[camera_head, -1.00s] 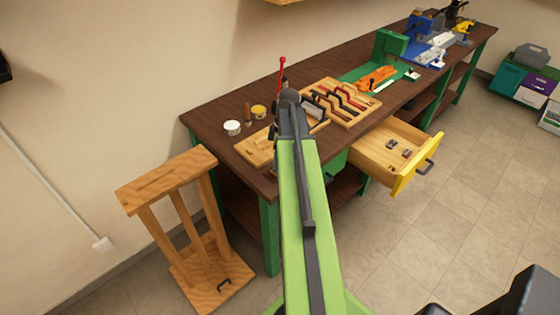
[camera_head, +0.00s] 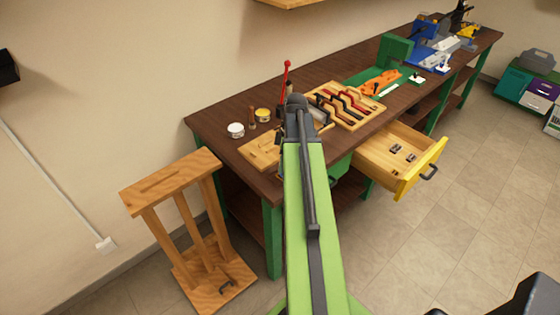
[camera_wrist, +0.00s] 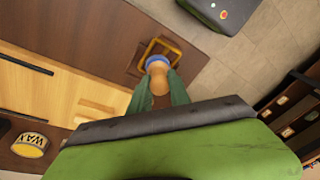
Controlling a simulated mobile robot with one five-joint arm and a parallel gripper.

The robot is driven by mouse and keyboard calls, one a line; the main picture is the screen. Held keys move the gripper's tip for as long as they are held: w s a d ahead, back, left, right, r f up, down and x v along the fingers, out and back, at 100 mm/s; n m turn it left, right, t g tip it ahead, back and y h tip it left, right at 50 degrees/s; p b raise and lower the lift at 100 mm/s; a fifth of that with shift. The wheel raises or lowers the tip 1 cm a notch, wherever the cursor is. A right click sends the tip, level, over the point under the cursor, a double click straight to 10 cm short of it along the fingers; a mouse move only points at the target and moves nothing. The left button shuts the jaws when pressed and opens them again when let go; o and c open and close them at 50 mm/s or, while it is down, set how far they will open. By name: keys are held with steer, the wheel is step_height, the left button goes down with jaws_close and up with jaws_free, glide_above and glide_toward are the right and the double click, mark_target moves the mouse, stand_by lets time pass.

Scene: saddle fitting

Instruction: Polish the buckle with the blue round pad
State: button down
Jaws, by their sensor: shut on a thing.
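In the wrist view my gripper (camera_wrist: 159,82) is shut on the wooden handle (camera_wrist: 159,76) of the round pad. The blue pad (camera_wrist: 157,61) shows at the far end of the handle, beyond the green fingertips. A brass-coloured square buckle (camera_wrist: 177,45) lies just beyond the pad, near the edge of the dark bench top. The pad overlaps the near side of the buckle in the picture; I cannot tell whether they touch. In the head view my arm hides the gripper, pad and buckle.
The dark workbench (camera_head: 225,105) holds a white tin (camera_head: 235,130), a yellow wax tin (camera_head: 262,115), a wooden board (camera_head: 256,152) and a rack of red-handled tools (camera_head: 352,112). A yellow-fronted drawer (camera_head: 421,168) stands open on the right. A wooden stand (camera_head: 171,181) is at left.

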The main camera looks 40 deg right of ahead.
steer(key=shift+s+r, duration=0.15)
steer(key=shift+s, duration=1.6)
steer(key=r+p, duration=0.4)
steer(key=w+r+p, duration=0.1)
steer(key=r+p, duration=0.1)
steer(key=r+p, duration=0.3)
steer(key=shift+w, duration=0.25)
steer(key=shift+f, duration=0.15)
